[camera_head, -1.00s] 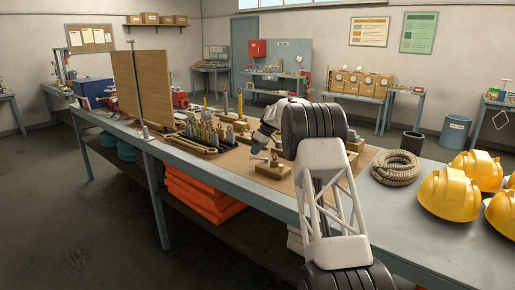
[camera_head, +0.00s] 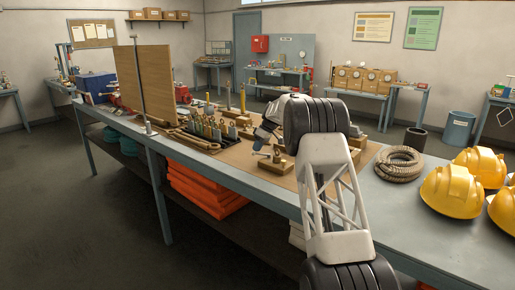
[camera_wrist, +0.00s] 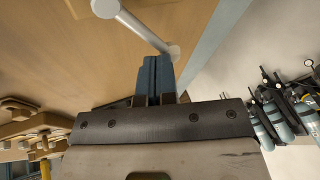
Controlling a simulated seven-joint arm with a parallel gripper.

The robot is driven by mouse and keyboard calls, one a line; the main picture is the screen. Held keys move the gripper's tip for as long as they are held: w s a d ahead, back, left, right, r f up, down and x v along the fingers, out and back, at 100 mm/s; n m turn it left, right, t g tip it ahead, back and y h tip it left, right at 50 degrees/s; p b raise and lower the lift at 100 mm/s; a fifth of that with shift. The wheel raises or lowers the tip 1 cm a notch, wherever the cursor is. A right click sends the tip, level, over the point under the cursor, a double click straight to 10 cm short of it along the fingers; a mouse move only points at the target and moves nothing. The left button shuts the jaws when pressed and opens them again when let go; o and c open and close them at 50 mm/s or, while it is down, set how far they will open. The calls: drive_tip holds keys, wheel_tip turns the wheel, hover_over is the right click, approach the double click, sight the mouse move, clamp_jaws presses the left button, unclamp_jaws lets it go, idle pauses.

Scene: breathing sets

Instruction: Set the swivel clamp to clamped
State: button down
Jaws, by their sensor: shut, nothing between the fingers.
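The swivel clamp sits on a small wooden block (camera_head: 276,165) on the bench board, just below my gripper in the head view. In the wrist view a pale grey bar (camera_wrist: 140,28) with a round knob at one end and a rounder end near my fingers looks like its arm. My gripper (camera_wrist: 157,60) is shut and empty, its blue-grey fingertips close to the near end of that bar; whether they touch cannot be told. In the head view my gripper (camera_head: 262,144) hovers by the block, and my arm hides part of the area behind it.
A rack of dark small bottles (camera_head: 208,130) stands left of the clamp. An upright wooden panel (camera_head: 145,85) is farther left. A coiled rope (camera_head: 399,164) and yellow helmets (camera_head: 449,194) lie to the right. Other wooden fixtures are partly hidden behind my arm.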

drive_tip(key=shift+s+a+n+g, duration=0.15)
drive_tip(key=shift+s+n+g, duration=0.15)
drive_tip(key=shift+n, duration=0.3)
drive_tip(key=shift+s+n+g+h, duration=0.3)
drive_tip(key=shift+s+n+g, duration=0.1)
drive_tip(key=shift+n, duration=0.4)
drive_tip(key=s+n+g, duration=0.1)
drive_tip(key=n, duration=0.1)
drive_tip(key=shift+s+n+h, duration=0.2)
drive_tip(key=shift+n+h, duration=0.1)
drive_tip(key=shift+s, duration=0.6)
drive_tip(key=shift+s+d+f, duration=0.1)
drive_tip(key=shift+s+d, duration=0.2)
drive_tip(key=shift+s, duration=0.05)
drive_tip(key=shift+w, duration=0.15)
drive_tip(key=shift+w+d, duration=0.35)
drive_tip(key=shift+w, duration=0.25)
drive_tip(key=shift+w, duration=0.15)
